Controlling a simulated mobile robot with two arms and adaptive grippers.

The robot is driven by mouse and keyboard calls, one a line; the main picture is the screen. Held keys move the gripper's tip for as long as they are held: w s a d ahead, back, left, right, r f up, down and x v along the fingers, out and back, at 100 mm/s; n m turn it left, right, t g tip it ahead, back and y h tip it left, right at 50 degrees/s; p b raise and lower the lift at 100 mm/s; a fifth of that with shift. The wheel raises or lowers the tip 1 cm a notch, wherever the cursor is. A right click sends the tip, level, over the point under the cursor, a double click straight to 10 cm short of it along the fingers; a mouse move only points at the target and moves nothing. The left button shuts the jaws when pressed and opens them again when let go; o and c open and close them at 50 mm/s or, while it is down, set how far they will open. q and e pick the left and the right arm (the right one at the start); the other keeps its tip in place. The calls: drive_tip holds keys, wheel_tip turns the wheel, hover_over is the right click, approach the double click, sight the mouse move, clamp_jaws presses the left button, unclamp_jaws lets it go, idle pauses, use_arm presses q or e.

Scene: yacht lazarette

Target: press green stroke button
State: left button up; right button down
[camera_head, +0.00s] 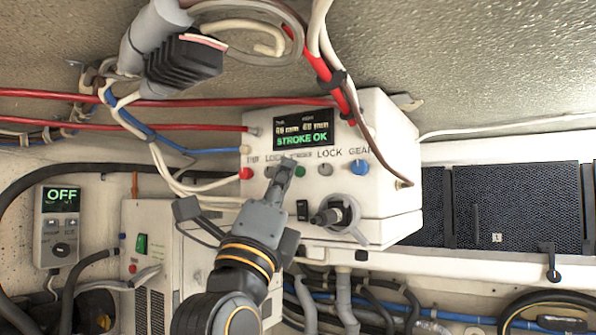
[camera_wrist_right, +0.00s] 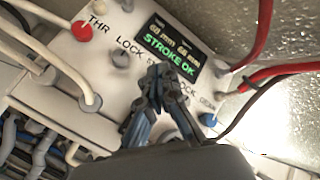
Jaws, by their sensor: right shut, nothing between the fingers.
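The white control box (camera_head: 220,205) carries a row of small controls under a dark display (camera_head: 302,127) that reads "STROKE OK" in green letters. The green stroke button (camera_head: 300,171) is in that row, and my right gripper's fingers partly cover it from the left in the head view. My right gripper (camera_head: 288,163) is shut and empty, its fingertips at the panel just below the display. In the right wrist view the fingertips (camera_wrist_right: 160,72) overlap the panel by the display's lower edge and hide the green button. I cannot tell whether they touch it. My left gripper is not in view.
A red THR button (camera_head: 246,173), a grey knob (camera_head: 325,169) and a blue GEAR knob (camera_head: 360,167) share the row. Cables (camera_head: 322,60) hang in front of the box's right side and top.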

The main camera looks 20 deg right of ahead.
drive_tip(key=s+a, duration=0.1)
drive_tip(key=a, duration=0.1)
drive_tip(key=s+a, duration=0.2)
idle(0.4)
drive_tip(key=shift+a+f+y, duration=0.1)
drive_tip(key=shift+y, duration=0.2)
idle(0.3)
